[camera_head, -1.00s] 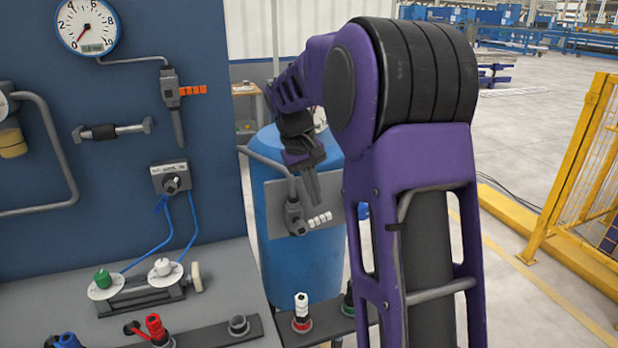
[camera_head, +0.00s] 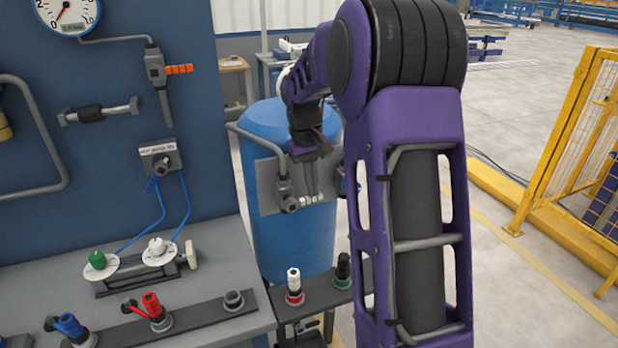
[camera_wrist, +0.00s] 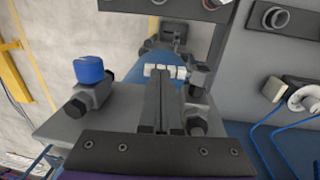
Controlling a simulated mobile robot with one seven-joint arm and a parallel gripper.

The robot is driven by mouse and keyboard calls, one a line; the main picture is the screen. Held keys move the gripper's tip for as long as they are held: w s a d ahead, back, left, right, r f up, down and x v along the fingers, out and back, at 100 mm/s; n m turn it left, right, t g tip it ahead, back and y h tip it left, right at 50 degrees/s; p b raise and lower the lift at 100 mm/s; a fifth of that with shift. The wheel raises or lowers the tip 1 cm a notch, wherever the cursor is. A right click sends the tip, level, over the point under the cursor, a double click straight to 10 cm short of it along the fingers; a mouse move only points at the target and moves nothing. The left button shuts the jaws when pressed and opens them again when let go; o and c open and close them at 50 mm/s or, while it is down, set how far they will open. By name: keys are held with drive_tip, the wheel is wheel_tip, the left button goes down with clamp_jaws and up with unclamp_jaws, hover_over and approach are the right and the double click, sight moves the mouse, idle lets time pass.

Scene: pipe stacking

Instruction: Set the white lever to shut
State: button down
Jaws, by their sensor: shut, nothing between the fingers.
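The white lever (camera_head: 312,200) belongs to a grey valve (camera_head: 287,197) on a grey plate in front of the blue tank. It sticks out roughly sideways to the right of the valve. In the wrist view the lever (camera_wrist: 166,71) shows as a row of white segments just beyond my fingertips. My gripper (camera_head: 312,190) points down in front of the plate, fingers closed together and empty. In the wrist view my gripper (camera_wrist: 160,78) overlaps the lever's lower edge. I cannot tell whether it touches.
A blue-knobbed valve (camera_wrist: 90,70) stands at the plate's other end. A blue panel with an orange-handled valve (camera_head: 178,69) is at the left. A bench with white (camera_head: 294,285) and green fittings lies below. A yellow fence (camera_head: 575,140) stands right.

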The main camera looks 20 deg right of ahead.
drive_tip(key=shift+d+f, duration=0.15)
drive_tip(key=shift+f, duration=0.15)
wheel_tip(320, 180, up, 14)
drive_tip(key=p, duration=0.3)
drive_tip(key=shift+r, duration=0.1)
idle(0.4)
